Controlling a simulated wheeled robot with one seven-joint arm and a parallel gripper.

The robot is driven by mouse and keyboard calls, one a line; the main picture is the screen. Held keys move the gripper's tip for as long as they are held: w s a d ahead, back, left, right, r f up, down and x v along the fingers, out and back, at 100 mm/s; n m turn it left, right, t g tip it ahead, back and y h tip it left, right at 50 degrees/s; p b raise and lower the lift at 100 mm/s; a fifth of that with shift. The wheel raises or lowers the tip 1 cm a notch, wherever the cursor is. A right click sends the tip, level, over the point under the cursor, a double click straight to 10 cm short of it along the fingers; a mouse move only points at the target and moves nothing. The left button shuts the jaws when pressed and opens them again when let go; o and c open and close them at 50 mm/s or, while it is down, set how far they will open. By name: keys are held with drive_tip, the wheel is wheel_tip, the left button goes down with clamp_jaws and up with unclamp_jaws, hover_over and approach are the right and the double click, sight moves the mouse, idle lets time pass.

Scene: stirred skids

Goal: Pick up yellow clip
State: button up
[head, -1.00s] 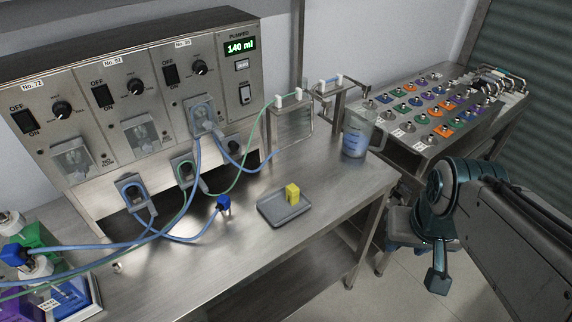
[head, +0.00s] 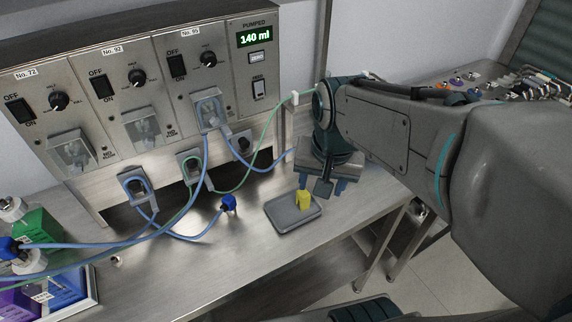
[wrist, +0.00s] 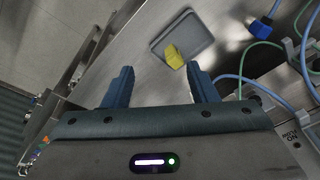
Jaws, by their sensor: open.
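The yellow clip (head: 303,199) stands on a small grey tray (head: 282,218) on the steel bench. In the wrist view the yellow clip (wrist: 174,57) lies beyond the fingers, toward the right finger, on the grey tray (wrist: 199,36). My gripper (head: 324,186) hangs over the bench just behind and to the right of the clip. In the wrist view my gripper (wrist: 160,80) has its two fingers wide apart with nothing between them. The clip is apart from the fingers as far as I can tell.
Blue and green tubes run from the pump panel (head: 130,85) across the bench. Bottles (head: 40,235) stand at the left. The bench front (head: 190,270) is clear.

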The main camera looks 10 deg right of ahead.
drive_tip(key=w+f+m+g, duration=0.2)
drive_tip(key=w+m, duration=0.8)
hover_over(303, 193)
drive_tip(key=f, duration=0.8)
drive_tip(key=shift+w+d+f, duration=0.1)
drive_tip(key=shift+w+d, duration=0.05)
drive_tip(key=shift+d, duration=0.25)
drive_tip(key=shift+a+f, duration=0.15)
drive_tip(key=shift+f, duration=1.25)
drive_tip(key=shift+a+f, duration=0.15)
drive_tip(key=shift+f, duration=1.25)
drive_tip(key=c, duration=1)
